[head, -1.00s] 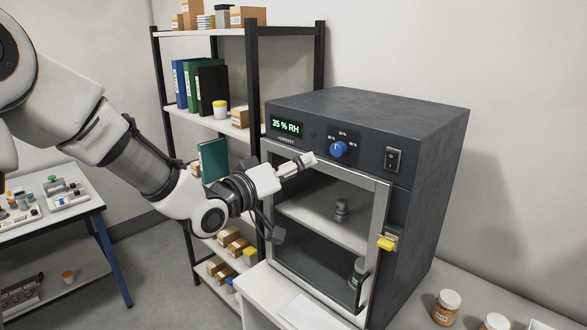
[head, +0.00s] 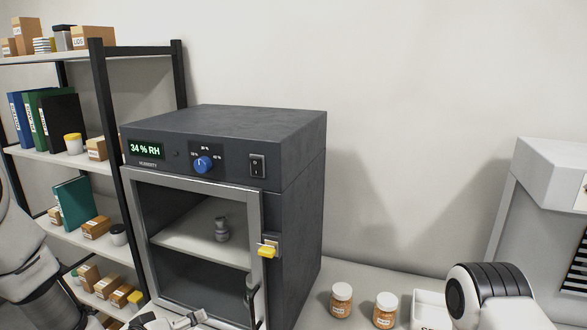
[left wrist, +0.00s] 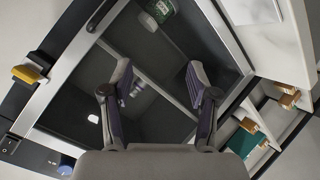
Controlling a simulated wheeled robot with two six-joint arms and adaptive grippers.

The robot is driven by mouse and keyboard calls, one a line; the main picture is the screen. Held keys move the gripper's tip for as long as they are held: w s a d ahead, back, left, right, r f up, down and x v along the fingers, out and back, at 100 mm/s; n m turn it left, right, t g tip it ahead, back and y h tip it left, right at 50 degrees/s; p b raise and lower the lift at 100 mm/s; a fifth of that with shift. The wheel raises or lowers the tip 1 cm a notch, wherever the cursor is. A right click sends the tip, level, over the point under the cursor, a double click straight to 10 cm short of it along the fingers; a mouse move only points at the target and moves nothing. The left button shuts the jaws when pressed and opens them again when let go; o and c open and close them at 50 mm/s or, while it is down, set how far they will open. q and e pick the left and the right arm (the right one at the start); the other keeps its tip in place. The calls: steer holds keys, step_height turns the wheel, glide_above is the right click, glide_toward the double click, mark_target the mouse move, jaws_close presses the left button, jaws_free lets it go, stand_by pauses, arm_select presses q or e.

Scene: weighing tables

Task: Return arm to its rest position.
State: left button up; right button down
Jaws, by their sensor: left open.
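My left arm is low at the left of the head view. Its gripper (head: 172,320) is partly cut off by the bottom edge, in front of the humidity cabinet (head: 265,125). In the left wrist view the gripper (left wrist: 159,82) is open and empty, its fingers apart before the cabinet's glass door. The cabinet's display (head: 146,150) reads 34 % RH. Beside it are a blue knob (head: 203,165) and a power switch (head: 257,166). The door looks shut, with a yellow latch (head: 267,251) at its right edge. Part of my right arm shows at lower right; its gripper is not visible.
A grey weight-like object (head: 222,230) stands on the cabinet's inner shelf. A green-labelled jar (left wrist: 158,10) is also inside. Two jars (head: 341,300) (head: 385,311) stand on the table right of the cabinet. A shelf rack (head: 110,160) is at left. A grey machine (head: 540,220) is at right.

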arm_select(q)
steer(key=s+f+g+y+b, duration=0.15)
steer(key=s+f+g, duration=0.45)
steer(key=f, duration=1)
steer(key=s+f+m+g+y, duration=0.1)
steer(key=s+f, duration=0.3)
steer(key=s, duration=0.4)
steer(key=s+a+f+m+g+y+b, duration=0.1)
steer(key=s+f+g, duration=0.1)
steer(key=s+f, duration=0.3)
steer(key=s+a+f+m+g+y+b, duration=0.1)
steer(key=s+f, duration=0.4)
steer(key=s, duration=0.7)
steer(key=shift+s+a+m+g, duration=0.2)
steer(key=shift+a+m+g, duration=0.05)
steer(key=shift+m+g, duration=0.35)
